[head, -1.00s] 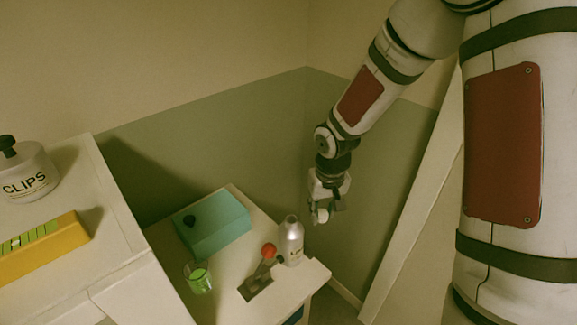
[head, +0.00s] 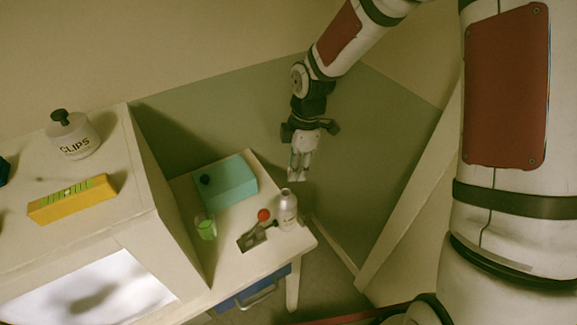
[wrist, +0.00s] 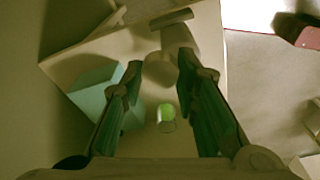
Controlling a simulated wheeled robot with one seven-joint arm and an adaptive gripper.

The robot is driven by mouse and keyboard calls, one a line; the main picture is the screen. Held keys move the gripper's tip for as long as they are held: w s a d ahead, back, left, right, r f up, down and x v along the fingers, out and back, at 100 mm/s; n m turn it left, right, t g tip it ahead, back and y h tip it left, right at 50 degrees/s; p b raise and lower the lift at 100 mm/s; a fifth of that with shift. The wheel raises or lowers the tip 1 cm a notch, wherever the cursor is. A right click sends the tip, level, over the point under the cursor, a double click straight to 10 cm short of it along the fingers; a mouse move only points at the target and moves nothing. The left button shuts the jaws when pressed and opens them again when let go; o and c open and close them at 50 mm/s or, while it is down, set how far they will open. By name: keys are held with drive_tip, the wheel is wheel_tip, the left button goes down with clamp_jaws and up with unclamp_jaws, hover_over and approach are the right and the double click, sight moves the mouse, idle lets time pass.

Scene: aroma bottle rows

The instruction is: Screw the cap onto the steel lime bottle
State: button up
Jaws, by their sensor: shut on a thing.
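The steel bottle (head: 287,214) stands upright near the front right corner of the small table. Its top shows no cap, and its label is too small to read. My gripper (head: 298,172) points down above and slightly behind the bottle, apart from it. It is shut on a small pale cap, seen at the fingertips in the wrist view (wrist: 159,70). The cap's underside is hidden. A clamp (head: 252,239) with a red ball handle (head: 263,215) sits right beside the bottle.
A teal box (head: 230,181) with a black knob and a glass with green liquid (head: 207,230) stand on the same table. A higher white cabinet at left holds a CLIPS jar (head: 75,138) and a yellow spirit level (head: 72,199). A wall stands behind the table.

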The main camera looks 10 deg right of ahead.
sight(286, 192)
drive_tip(key=s+a+r+n+p, duration=0.1)
drive_tip(key=n, duration=0.1)
drive_tip(key=s+a+r+n+p, duration=0.1)
drive_tip(key=s+r+n, duration=0.1)
drive_tip(key=n, duration=0.1)
drive_tip(key=shift+s+a+g, duration=0.15)
drive_tip(key=shift+a+g, duration=0.25)
drive_tip(key=shift+f+b, duration=0.75)
drive_tip(key=shift+f, duration=1.3)
drive_tip(key=shift+f+b, duration=0.3)
drive_tip(key=shift+f, duration=1.2)
idle(1.2)
drive_tip(key=o, duration=0.8)
drive_tip(key=shift+c, duration=0.2)
drive_tip(key=shift+r, duration=0.1)
drive_tip(key=shift+c, duration=0.3)
drive_tip(key=shift+r+p, duration=1.3)
drive_tip(key=shift+r, duration=2.15)
